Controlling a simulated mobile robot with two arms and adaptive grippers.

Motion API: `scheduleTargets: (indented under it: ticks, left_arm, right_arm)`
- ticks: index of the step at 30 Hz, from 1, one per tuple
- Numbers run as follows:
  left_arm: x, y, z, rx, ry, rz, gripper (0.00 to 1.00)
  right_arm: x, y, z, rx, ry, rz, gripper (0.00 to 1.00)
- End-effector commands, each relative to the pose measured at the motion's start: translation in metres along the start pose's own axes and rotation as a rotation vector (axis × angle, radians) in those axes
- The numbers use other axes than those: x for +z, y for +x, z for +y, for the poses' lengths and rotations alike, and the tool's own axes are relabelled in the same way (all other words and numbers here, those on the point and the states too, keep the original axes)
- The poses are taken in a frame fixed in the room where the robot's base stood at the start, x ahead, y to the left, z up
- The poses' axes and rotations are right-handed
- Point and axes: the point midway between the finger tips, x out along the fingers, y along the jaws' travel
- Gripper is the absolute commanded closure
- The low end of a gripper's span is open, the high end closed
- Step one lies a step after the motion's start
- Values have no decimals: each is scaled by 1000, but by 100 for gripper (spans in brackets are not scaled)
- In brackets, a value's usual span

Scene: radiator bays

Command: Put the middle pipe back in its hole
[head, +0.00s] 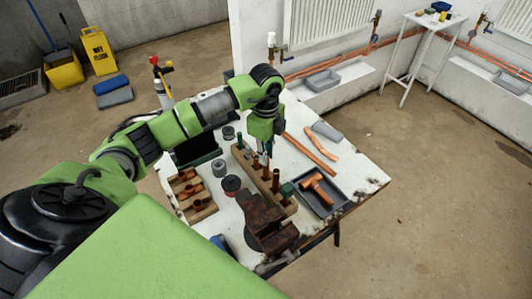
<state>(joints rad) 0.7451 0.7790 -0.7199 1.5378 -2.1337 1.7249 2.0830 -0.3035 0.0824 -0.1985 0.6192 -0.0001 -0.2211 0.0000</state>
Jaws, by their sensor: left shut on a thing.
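A long wooden block (246,163) stands on the white worktable and holds a row of upright pipes. My left gripper (266,150) points down over the middle of this row. It is shut on the middle pipe (265,170), a copper-coloured upright pipe. The pipe is over or in the block; its lower end is too small and crowded to tell whether it sits in its hole. Another copper pipe (276,181) stands close to its right. My right gripper is not in view.
A rusty vise (268,222) stands close to the block's near end. A grey tray (322,203) with a copper fitting (319,187) lies to the right. A wooden holder (200,211) with copper fittings lies left. Loose copper pipes (310,153) lie behind, right of the block.

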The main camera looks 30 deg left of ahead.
Motion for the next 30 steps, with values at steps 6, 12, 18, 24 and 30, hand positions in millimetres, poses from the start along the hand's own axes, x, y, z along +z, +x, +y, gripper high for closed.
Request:
scheduleTargets:
  ticks: [6,12,18,24,30]
  left_arm:
    - [0,5,0,0,0,0,100]
    - [0,5,0,0,0,0,100]
    - [0,11,0,1,0,-1,100]
    - [0,23,0,1,0,-1,100]
    - [0,34,0,1,0,0,100]
  right_arm:
    - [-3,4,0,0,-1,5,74]
    - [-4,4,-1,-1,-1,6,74]
    - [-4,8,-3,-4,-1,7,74]
    - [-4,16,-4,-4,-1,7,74]
    - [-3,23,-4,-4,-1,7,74]
